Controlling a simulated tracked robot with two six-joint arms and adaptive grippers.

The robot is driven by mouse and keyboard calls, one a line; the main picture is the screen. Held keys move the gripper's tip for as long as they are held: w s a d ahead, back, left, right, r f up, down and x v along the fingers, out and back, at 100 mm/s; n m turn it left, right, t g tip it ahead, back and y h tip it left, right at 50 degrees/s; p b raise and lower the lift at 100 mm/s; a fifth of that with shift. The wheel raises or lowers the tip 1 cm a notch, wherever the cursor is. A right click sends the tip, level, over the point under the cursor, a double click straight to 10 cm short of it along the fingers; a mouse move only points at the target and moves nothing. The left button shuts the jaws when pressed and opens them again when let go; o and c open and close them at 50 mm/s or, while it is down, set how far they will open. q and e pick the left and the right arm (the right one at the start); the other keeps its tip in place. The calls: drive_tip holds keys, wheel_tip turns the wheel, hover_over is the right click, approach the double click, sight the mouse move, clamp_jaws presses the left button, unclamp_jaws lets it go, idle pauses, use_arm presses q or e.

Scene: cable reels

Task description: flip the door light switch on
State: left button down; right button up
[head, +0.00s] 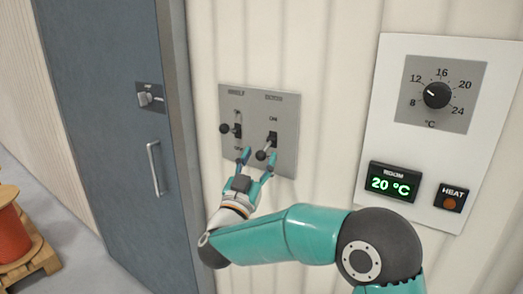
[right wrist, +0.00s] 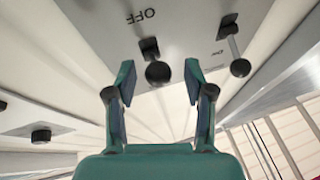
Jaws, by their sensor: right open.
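A grey switch plate (head: 258,112) on the pale ribbed wall carries two toggle switches with black ball knobs; the small headings are blurred. The right toggle (head: 262,155) has ON printed above it, and its lever points down. In the right wrist view its knob (right wrist: 158,72) lies between the fingertips or just beyond them, near an OFF label. The left toggle (head: 225,128) also shows in the right wrist view (right wrist: 240,67), outside the fingers. My right gripper (head: 256,160) is open at the right toggle; I cannot tell whether it touches. My left gripper is out of view.
A grey door (head: 110,110) with a handle (head: 155,168) and a small latch (head: 150,97) is at left. A thermostat panel (head: 372,140) is at right. An orange cable reel (head: 12,235) on a pallet stands at far left.

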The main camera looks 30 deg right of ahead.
drive_tip(key=shift+w+d+r, duration=0.25)
drive_tip(key=shift+w+d, duration=0.1)
drive_tip(key=shift+d, duration=0.2)
